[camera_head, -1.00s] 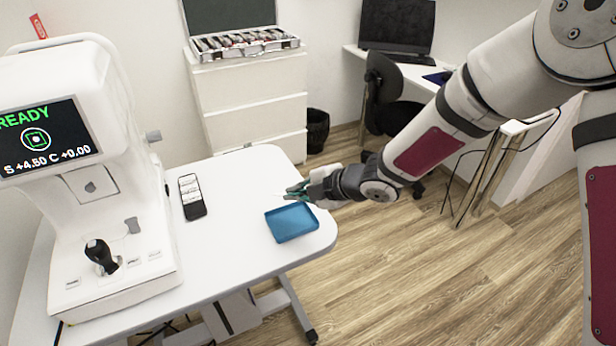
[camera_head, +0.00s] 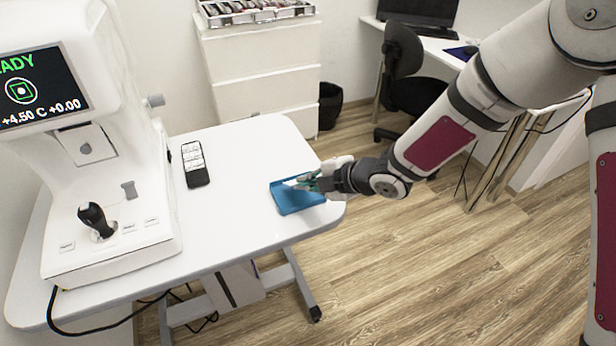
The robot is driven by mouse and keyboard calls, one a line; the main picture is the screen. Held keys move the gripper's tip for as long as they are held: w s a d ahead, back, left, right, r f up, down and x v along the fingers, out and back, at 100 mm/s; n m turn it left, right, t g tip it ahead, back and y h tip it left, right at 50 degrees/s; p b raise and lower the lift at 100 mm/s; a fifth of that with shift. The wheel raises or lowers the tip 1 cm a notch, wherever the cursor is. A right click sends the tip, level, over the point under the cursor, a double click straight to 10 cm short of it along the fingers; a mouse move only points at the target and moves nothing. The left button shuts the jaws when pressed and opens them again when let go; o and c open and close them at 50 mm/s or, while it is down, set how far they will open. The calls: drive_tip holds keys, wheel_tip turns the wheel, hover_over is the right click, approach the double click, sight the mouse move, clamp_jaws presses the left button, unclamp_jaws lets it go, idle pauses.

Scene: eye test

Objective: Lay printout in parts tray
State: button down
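The parts tray (camera_head: 293,203) is a shallow blue tray near the right end of the white table. My gripper (camera_head: 301,183) is over the tray's far right part, with its greenish fingers pointing left. A small pale slip, which looks like the printout (camera_head: 291,182), shows at the fingertips over the tray. The fingers appear closed on it. It is too small to tell whether the slip touches the tray floor. My gripper hides part of the tray's far right side.
A white eye-test machine (camera_head: 105,215) with a screen and joystick stands on the left of the table (camera_head: 235,160). A dark phone-like device with a pale face (camera_head: 195,164) lies mid-table. Drawers (camera_head: 262,88), a bin (camera_head: 329,106) and a chair (camera_head: 405,75) stand behind.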

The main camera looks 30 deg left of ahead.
drive_tip(key=shift+f, duration=0.3)
drive_tip(key=c, duration=1.7)
unclamp_jaws()
drive_tip(key=shift+r, duration=0.1)
drive_tip(key=v, duration=1.2)
